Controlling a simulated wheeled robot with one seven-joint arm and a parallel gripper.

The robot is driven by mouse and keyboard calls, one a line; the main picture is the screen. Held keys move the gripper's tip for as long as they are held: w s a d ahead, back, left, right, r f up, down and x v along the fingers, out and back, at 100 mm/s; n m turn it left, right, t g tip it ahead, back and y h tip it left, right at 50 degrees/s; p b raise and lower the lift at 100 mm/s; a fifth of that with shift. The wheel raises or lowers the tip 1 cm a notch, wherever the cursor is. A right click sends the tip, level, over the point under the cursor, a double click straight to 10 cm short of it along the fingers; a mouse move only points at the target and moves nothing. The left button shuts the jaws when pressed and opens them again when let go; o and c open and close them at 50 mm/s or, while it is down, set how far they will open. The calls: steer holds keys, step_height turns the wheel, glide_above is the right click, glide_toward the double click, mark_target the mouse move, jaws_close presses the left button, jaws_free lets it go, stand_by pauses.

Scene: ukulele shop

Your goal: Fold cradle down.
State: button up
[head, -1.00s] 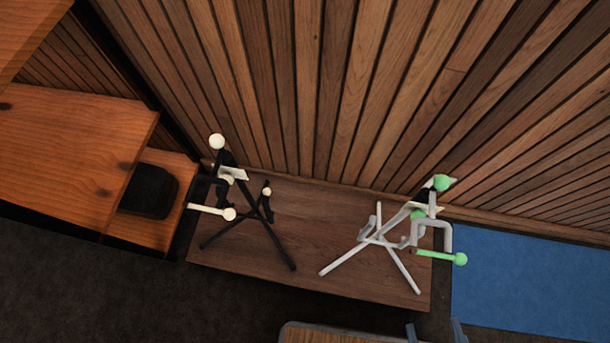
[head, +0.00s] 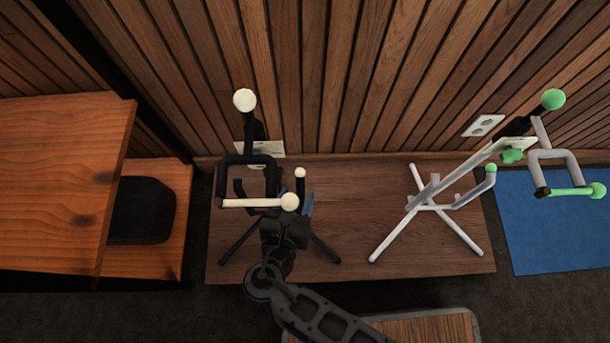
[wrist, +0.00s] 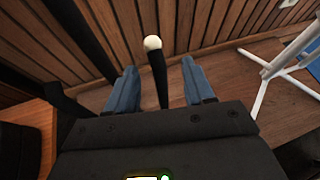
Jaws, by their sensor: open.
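The black stand (head: 238,242) with cream tips stands on the wooden bench. A short black upright arm ends in a cream ball (head: 299,172), also seen in the wrist view (wrist: 152,43); it looks like part of the cradle. The black U-shaped yoke (head: 248,160) with a cream bar (head: 250,203) is at the stand's upper left. My gripper (wrist: 160,85) is open, with one blue finger on each side of the black arm and visible gaps on both sides. In the head view my wrist hides the lower middle of the stand.
A white stand (head: 418,213) with green tips stands to the right on the same bench (head: 350,185). A slatted wood wall is close behind. A wooden cabinet (head: 60,190) is at left, a blue mat (head: 560,240) at right, a wooden tabletop (head: 425,328) in front.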

mark_target(298, 179)
steer(key=shift+w+a+n, duration=0.3)
steer(key=shift+a, duration=0.1)
steer(key=shift+w+t, duration=0.3)
steer(key=b+x, duration=0.2)
steer(key=x, duration=0.3)
steer(key=shift+w+d+f, duration=0.15)
steer(key=shift+w+d, duration=0.05)
steer(key=shift+w, duration=0.15)
steer(key=shift+w+d+f+b, duration=0.25)
steer(key=shift+w+b, duration=0.15)
steer(key=shift+w, duration=0.25)
steer(key=shift+c, duration=0.3)
jaws_close()
